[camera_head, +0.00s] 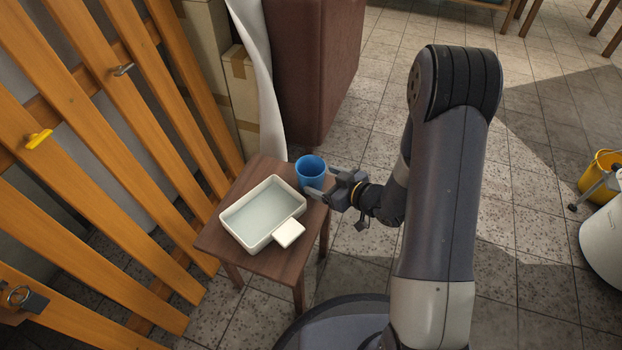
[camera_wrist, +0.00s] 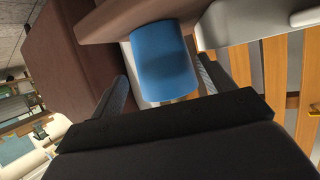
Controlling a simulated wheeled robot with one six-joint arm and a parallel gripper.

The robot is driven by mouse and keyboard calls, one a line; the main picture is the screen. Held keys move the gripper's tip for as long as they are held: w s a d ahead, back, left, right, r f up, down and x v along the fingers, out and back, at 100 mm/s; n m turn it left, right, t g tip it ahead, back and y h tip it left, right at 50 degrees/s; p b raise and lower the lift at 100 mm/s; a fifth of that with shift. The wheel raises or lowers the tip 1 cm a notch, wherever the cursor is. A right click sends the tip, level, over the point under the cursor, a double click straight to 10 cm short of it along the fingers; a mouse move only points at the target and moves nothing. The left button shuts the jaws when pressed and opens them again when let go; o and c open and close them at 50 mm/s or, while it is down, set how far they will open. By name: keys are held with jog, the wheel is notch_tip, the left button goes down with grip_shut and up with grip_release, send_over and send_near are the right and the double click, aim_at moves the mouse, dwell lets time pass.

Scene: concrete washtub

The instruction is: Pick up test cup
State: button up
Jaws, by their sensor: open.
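The blue cup (camera_head: 310,172) stands upright on the small wooden table (camera_head: 218,241), near its far right corner. My gripper (camera_head: 317,183) reaches in from the right at the cup's height, its fingers pointing toward the cup. In the wrist view the blue cup (camera_wrist: 165,60) lies between and ahead of the two open fingers of my gripper (camera_wrist: 163,82). Gaps show on both sides of the cup there. I cannot tell how far the fingertips reach along it.
A white rectangular basin (camera_head: 240,243) with a pale square block (camera_head: 289,233) at its corner fills much of the table. An orange slatted wooden fence (camera_head: 140,130) stands to the left. A brown upholstered piece (camera_head: 312,70) is behind.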

aim_at(302, 171)
jog(key=x, duration=0.1)
jog(key=b+x, duration=0.1)
jog(key=x, duration=0.1)
jog(key=b+x, duration=0.1)
jog(key=x, duration=0.1)
jog(key=shift+a+r, duration=0.3)
jog(key=shift+a, duration=0.05)
jog(key=c, duration=0.7)
